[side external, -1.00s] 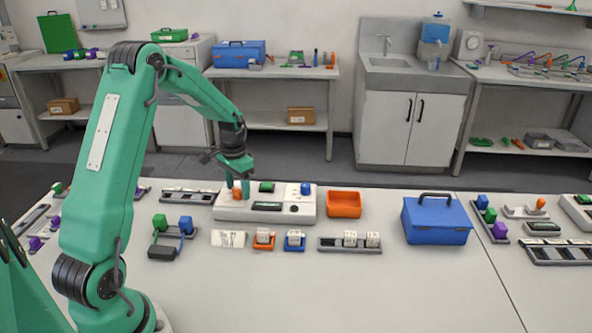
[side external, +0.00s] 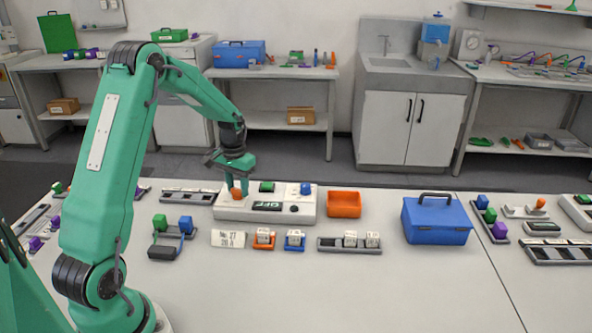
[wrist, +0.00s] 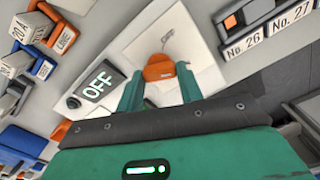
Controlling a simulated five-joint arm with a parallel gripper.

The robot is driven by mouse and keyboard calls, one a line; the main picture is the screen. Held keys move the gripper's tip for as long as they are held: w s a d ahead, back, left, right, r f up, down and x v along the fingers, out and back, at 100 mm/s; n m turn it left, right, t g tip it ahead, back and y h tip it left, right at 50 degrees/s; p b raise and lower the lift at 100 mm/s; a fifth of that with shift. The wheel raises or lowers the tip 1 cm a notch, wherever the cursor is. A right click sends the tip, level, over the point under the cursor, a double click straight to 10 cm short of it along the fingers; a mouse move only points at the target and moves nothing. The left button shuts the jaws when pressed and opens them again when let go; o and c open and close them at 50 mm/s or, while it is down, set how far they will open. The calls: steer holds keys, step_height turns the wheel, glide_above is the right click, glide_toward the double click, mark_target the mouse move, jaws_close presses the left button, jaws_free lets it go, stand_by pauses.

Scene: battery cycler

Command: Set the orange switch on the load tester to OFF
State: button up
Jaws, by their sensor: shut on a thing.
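The load tester (side external: 305,211) is a white box on the bench, with an orange switch (side external: 237,193) at its left end, a green part and a blue part along its back. My gripper (side external: 238,184) is lowered onto the orange switch from above. In the wrist view the two green fingers (wrist: 158,92) stand on either side of the orange switch (wrist: 159,68), shut on it. The finger contact points are partly hidden.
An orange bin (side external: 344,204) and a blue toolbox (side external: 437,220) stand right of the tester. A label card (side external: 228,239) and small orange and blue holders lie in front. Green and blue blocks (side external: 172,235) sit front left. The bench's front middle is clear.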

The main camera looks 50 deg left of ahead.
mark_target(237, 189)
steer(key=n, duration=1.3)
steer(key=shift+s+a+r, duration=0.1)
stand_by(0.4)
steer(key=o, duration=1)
steer(key=shift+r, duration=0.1)
steer(key=shift+r, duration=3.75)
